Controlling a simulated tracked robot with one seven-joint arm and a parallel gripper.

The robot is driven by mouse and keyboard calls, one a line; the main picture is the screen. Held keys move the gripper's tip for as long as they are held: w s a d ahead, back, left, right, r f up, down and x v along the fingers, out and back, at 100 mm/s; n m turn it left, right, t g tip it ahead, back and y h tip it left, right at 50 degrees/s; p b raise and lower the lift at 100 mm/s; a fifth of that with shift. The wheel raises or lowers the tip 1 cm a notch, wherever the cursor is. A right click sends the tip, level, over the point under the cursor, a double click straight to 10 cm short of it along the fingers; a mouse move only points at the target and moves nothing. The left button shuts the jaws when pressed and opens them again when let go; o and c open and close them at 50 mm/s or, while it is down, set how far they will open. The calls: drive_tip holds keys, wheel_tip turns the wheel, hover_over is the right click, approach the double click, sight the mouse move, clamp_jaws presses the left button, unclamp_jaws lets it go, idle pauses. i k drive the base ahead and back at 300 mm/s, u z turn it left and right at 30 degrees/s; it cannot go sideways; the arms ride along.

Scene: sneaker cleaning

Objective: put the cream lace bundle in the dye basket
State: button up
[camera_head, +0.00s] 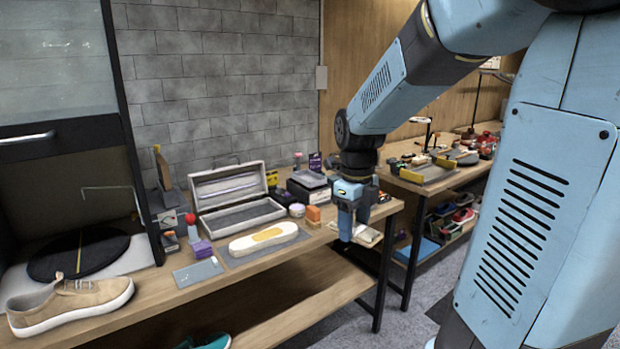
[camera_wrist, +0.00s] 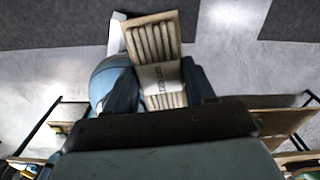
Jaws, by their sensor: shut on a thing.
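My gripper (camera_head: 352,220) is out past the right end of the near workbench, pointing down. In the wrist view, my gripper (camera_wrist: 160,82) is shut on the cream lace bundle (camera_wrist: 153,40). The bundle has long parallel cream cords and a pale paper band with dark print between the fingers. Its far end sticks out beyond the fingers, with grey floor below. In the head view, part of the bundle (camera_head: 368,237) shows beside the fingertips. I cannot pick out the dye basket for certain in either view.
The near workbench holds a tan sneaker (camera_head: 70,303), an open grey case (camera_head: 240,213), a cream sole (camera_head: 263,239) and small items. A second bench (camera_head: 405,182) at the back right carries tools, with filled bins (camera_head: 450,222) beneath. Grey floor lies between.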

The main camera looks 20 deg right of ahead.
sight(309, 180)
drive_tip(key=i, duration=1.8)
drive_tip(key=z, duration=0.1)
